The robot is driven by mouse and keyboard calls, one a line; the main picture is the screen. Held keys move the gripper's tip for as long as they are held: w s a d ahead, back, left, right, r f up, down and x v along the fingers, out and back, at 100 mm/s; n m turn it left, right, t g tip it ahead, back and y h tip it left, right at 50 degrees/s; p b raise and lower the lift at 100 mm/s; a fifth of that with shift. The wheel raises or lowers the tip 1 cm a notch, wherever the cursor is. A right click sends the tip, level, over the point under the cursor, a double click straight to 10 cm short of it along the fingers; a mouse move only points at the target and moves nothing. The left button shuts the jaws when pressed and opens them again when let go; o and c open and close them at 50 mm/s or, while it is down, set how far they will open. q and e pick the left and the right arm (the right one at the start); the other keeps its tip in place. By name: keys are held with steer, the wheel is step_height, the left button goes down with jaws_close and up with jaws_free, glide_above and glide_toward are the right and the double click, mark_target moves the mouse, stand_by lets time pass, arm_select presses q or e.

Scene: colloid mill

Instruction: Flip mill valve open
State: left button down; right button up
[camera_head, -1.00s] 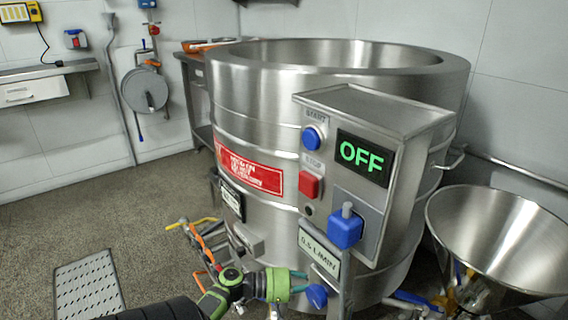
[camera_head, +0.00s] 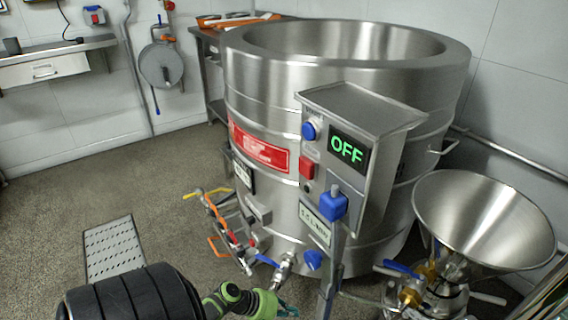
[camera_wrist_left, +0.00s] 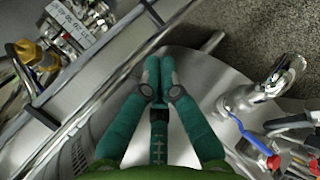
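The colloid mill with its steel funnel (camera_head: 484,222) stands at the right in the head view, with brass fittings (camera_head: 411,295) below. A blue lever (camera_head: 401,268) sits beside these fittings. Another valve with a blue lever (camera_head: 267,261) is low on the front of the steel tank (camera_head: 265,95); this lever also shows in the left wrist view (camera_wrist_left: 246,134). I cannot tell from the frames which one is the mill valve. My left gripper (camera_head: 290,308) is in front of the tank, below its valve and touching neither lever. Its fingertips (camera_wrist_left: 158,62) are together, with nothing visible between them.
A control box (camera_head: 370,105) reading OFF juts from the tank, with a post (camera_head: 328,275) below it, between my left gripper and the funnel. The floor at left is open around a drain grate (camera_head: 113,249).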

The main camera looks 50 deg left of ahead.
arm_select(q)
steer(key=shift+s+d+f+g, duration=0.2)
steer(key=shift+s+f, duration=0.1)
steer(key=shift+s, duration=0.15)
steer(key=shift+s+d+f+g, duration=0.15)
steer(key=shift+s+f+g, duration=0.1)
steer(key=shift+s, duration=0.15)
